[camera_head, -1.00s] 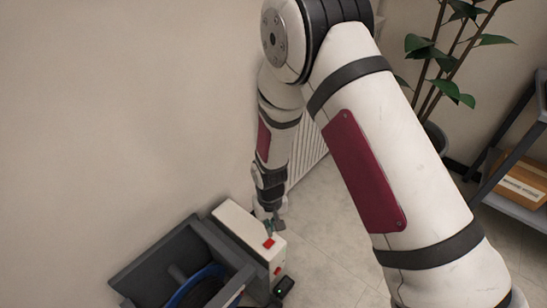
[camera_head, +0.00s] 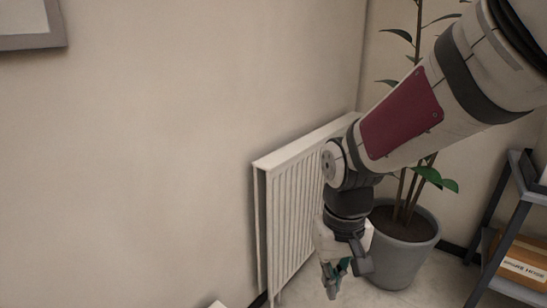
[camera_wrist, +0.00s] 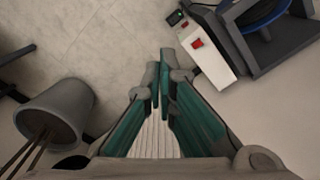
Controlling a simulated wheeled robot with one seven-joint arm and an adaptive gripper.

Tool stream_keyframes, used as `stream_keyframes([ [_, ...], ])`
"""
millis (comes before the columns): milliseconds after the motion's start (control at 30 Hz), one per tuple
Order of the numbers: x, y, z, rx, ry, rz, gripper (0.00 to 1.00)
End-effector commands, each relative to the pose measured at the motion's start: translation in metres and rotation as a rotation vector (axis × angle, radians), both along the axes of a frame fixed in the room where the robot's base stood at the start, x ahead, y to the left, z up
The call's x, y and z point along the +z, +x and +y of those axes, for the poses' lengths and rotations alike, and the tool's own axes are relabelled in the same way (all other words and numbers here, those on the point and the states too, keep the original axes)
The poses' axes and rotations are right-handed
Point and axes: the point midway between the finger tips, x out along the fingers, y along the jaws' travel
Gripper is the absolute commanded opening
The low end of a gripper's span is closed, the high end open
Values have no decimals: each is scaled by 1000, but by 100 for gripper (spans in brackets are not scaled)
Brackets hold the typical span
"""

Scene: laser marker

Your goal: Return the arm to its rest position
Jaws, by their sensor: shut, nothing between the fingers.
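My arm (camera_head: 405,115) reaches in from the upper right in the head view, with the forearm bent and the wrist hanging down. My gripper (camera_head: 334,286) points at the floor in front of the white radiator and is empty. In the wrist view its teal-padded fingers (camera_wrist: 160,78) are closed together with nothing between them. The laser marker (camera_wrist: 207,48), a white box with red buttons, stands beyond the fingertips at the upper right, apart from them. In the head view only a small white corner shows at the bottom edge.
A white radiator (camera_head: 290,215) is on the wall close behind my gripper. A grey plant pot (camera_head: 402,250) stands right beside the wrist. A dark shelf (camera_head: 510,225) with a cardboard box (camera_head: 522,262) is at the right. The floor (camera_wrist: 95,45) is clear in the middle.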

Motion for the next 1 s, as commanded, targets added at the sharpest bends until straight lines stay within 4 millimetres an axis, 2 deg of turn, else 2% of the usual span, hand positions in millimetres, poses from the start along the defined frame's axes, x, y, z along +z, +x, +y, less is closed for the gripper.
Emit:
stream_keyframes([
  [33, 16, -13, -10, -18, 3, -10, 0],
  [100, 33, -31, -22, -38, 3, -11, 0],
  [300, 70, -92, -50, -95, 4, -13, 0],
  [500, 89, -151, -69, -144, 4, -11, 0],
  [600, 93, -174, -74, -163, 4, -11, 0],
  [900, 94, -227, -82, -209, 4, -11, 0],
  [1000, 113, -221, -82, -204, 5, -21, 0],
])
